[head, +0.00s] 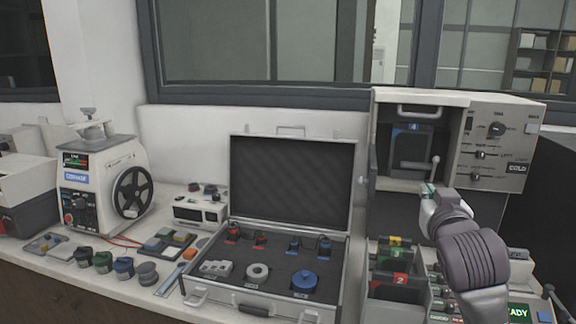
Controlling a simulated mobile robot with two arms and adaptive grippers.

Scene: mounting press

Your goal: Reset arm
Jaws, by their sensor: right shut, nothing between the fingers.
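My right arm (470,250) comes in from the lower right. My right gripper (428,190) is shut and empty. It appears in front of the lower edge of the press's open chamber, near a small lever (434,165); I cannot tell if they touch. The mounting press (485,110) is a beige box with knobs and switches on its right panel. Inside its chamber is a dark block with a blue label (414,128). My left gripper is not in view.
An open case (225,290) with several parts in foam stands mid-bench. Numbered bins (396,292) sit below the press, beside my arm. A white machine with a black handwheel (132,192) and several small jars (103,262) are at the left.

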